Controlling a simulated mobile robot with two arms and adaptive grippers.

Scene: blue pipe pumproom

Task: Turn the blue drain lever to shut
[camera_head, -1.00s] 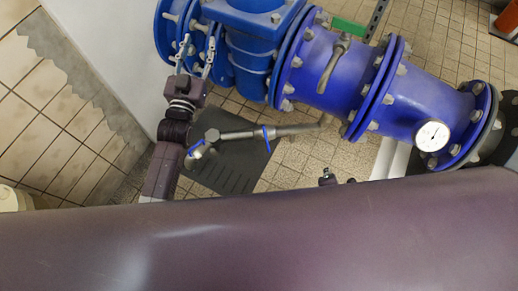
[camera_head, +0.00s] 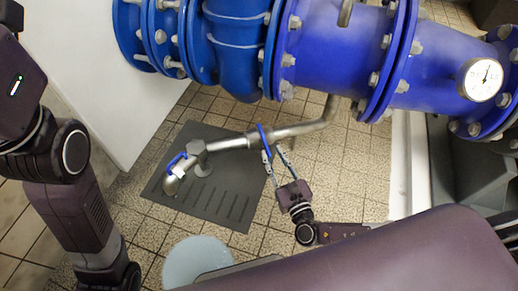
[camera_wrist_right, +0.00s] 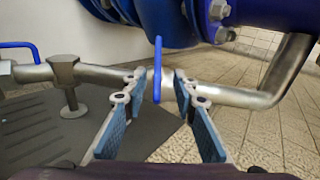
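The blue drain lever (camera_head: 265,138) is a thin flat handle on the grey metal drain pipe (camera_head: 312,126). It stands across the pipe. My right gripper (camera_head: 273,153) is at the lever. In the right wrist view, its two fingers are apart, one on each side of the blue lever (camera_wrist_right: 157,72), with gaps between lever and fingertips. The fingertips are close to the pipe (camera_wrist_right: 233,96); I cannot tell whether they touch it. My left arm shows at the left of the head view, but its gripper is out of frame.
A second blue handle (camera_head: 177,160) sits at the pipe's outlet end, over a dark grey drain mat (camera_head: 222,192). Large blue flanged pipes (camera_head: 335,55) with a gauge (camera_head: 483,79) run above. A white wall (camera_head: 85,75) stands left.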

